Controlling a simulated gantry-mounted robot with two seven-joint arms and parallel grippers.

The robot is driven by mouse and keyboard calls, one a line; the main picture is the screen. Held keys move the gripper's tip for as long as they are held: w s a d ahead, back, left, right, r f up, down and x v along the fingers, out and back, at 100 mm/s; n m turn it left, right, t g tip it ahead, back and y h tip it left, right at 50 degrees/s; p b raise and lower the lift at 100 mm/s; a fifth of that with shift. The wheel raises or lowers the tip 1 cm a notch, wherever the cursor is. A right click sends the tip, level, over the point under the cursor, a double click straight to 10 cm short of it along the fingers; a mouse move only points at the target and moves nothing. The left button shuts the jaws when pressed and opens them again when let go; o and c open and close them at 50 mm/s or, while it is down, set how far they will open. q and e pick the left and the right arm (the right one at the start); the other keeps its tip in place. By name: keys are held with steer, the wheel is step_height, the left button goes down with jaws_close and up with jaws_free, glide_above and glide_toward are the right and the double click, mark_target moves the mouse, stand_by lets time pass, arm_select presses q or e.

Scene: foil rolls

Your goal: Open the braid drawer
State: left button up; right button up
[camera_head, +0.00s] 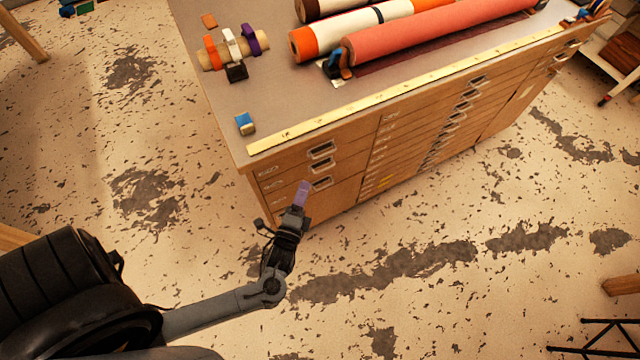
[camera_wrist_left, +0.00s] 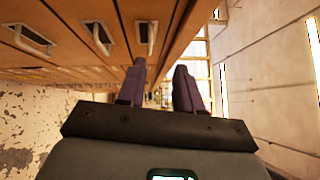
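The wooden cabinet (camera_head: 420,133) has a short left column of drawers with metal pull handles, an upper one (camera_head: 322,149), a middle one (camera_head: 321,165) and a lower one (camera_head: 322,183). All these drawers look closed. Their labels are too small to read, so I cannot tell which is the braid drawer. My left gripper (camera_head: 303,190) is just in front of the lower handle. In the left wrist view its purple fingers (camera_wrist_left: 162,85) stand apart with nothing visible between them. A handle (camera_wrist_left: 151,38) shows just beyond the left finger; contact cannot be told. My right gripper is not in view.
On the cabinet top lie large rolls (camera_head: 440,30), a yellow ruler strip (camera_head: 400,92), a small blue block (camera_head: 245,123) and a rack of coloured spools (camera_head: 232,48). The worn floor (camera_head: 400,250) in front of the cabinet is clear. A black metal frame (camera_head: 595,335) stands at the lower right.

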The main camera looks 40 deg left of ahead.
arm_select(q)
step_height(320, 180, down, 11)
steer(key=w+b, duration=0.2)
steer(key=b, duration=0.7)
steer(key=d+b+x, duration=0.1)
steer(key=b+x, duration=0.1)
steer(key=x, duration=0.8)
steer(key=shift+w+a+r, duration=0.2)
steer(key=shift+w, duration=0.4)
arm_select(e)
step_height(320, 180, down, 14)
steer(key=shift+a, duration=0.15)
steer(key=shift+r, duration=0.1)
arm_select(q)
jaws_close()
